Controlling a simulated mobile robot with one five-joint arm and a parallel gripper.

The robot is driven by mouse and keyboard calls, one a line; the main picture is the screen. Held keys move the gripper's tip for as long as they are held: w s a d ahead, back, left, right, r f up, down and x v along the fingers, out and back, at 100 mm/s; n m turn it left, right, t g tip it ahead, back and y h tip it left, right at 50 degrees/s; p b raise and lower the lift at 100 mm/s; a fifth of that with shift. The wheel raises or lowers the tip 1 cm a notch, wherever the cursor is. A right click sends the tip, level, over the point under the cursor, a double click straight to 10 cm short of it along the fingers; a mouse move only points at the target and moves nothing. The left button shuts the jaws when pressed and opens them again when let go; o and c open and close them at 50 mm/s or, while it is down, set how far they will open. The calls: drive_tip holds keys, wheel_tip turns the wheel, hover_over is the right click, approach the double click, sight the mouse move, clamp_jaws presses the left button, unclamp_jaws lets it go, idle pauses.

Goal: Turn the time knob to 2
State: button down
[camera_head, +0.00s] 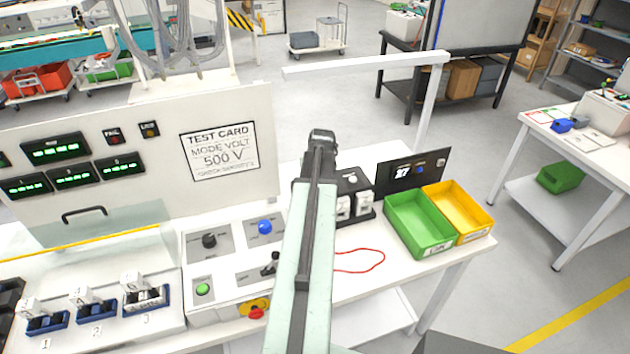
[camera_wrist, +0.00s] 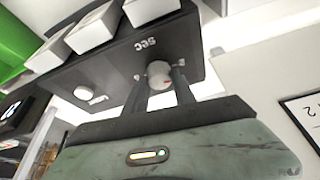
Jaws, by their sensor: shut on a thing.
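In the head view my arm reaches over the bench to the black box (camera_head: 352,183), and hides the knob and my fingertips.
A green bin (camera_head: 418,222) and a yellow bin (camera_head: 458,210) stand right of the box. A red cable loop (camera_head: 362,262) lies in front. A control panel (camera_head: 222,262) with knobs is left of my arm. A white upright panel (camera_head: 245,125) stands behind.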

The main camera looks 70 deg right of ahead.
drive_tip(key=shift+s+n+y, duration=0.1)
drive_tip(key=shift+n+y, duration=0.2)
drive_tip(key=shift+n, duration=0.5)
drive_tip(key=c, duration=1)
unclamp_jaws()
drive_tip(key=shift+c, duration=0.2)
drive_tip(key=p+v, duration=0.7)
drive_tip(key=v, duration=0.1)
drive_tip(key=shift+s, duration=0.2)
drive_tip(key=shift+f, duration=0.15)
